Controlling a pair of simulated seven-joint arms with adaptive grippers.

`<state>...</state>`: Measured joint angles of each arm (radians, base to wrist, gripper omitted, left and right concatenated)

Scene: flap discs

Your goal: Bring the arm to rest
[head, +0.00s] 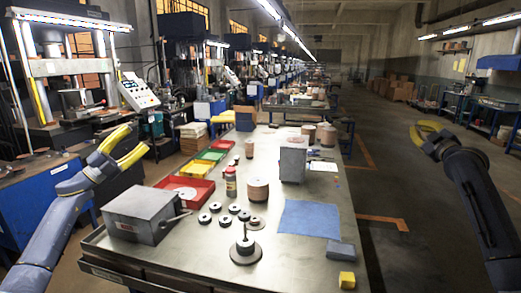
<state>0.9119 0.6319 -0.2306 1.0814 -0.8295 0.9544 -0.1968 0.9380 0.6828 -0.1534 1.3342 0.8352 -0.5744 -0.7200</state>
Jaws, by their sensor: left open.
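My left gripper (136,141) has yellow fingers spread apart with nothing between them. It is raised at the left, above and beyond the left edge of the metal table (300,262). My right gripper (424,131) is raised at the right, over the aisle and clear of the table. Its yellow fingers are seen at an angle, and I cannot tell how far apart they are. Several dark flap discs (217,207) lie on the table. A spindle on a round base (245,249) stands near the front.
A grey box with a lever (145,214) stands at the table's left. Red (186,190), yellow and green trays line the left edge. A blue cloth (309,218), a grey-blue block (341,250) and a yellow cube (347,280) lie at the right. The aisle floor is clear.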

